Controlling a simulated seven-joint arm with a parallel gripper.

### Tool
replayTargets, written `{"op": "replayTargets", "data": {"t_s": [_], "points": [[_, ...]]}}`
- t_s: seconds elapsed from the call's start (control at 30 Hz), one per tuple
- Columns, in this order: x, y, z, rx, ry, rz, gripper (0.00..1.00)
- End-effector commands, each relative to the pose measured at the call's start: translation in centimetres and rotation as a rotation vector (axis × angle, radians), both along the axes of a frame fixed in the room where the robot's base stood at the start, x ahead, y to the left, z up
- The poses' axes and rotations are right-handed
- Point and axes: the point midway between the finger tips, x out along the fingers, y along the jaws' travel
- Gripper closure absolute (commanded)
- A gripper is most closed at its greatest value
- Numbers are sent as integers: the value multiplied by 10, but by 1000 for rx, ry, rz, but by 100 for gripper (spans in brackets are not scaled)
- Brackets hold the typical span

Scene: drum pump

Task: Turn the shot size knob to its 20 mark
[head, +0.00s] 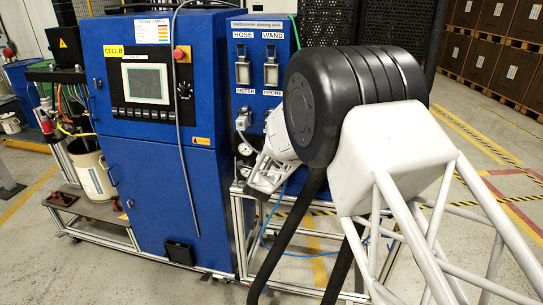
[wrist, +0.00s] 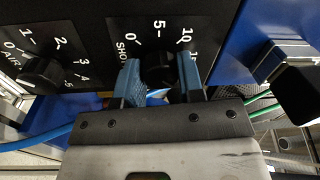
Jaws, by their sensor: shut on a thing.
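The shot size knob (wrist: 158,62) is black and sits on a dark panel in the wrist view. White marks 0, 5, 10 and a partly hidden 15 run around it, with the start of the word SHOT at its left. The 20 mark is hidden. My gripper (wrist: 160,78) has its two blue fingers on the left and right sides of the knob, shut on it. I cannot make out the knob's pointer. In the head view my arm covers the knob and the fingertips.
The AIR knob (wrist: 43,75) is close on the left, with marks 0 to 5. A black handle (wrist: 305,92) on a metal bracket sticks out at the right. Green and blue hoses run behind my gripper. The blue dosing cabinet (head: 165,190) stands left of my arm.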

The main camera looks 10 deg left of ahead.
Motion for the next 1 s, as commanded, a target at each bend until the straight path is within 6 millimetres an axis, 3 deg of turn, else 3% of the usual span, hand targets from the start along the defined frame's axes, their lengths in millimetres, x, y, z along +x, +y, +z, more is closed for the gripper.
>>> {"op": "replayTargets", "data": {"t_s": [0.6,0.63,0.77,1.0], "points": [[0,1,2,60,-4,2,88],[0,1,2,60,-4,2,62],[0,1,2,60,-3,1,42],[0,0,1,59,-2,0,40]]}}
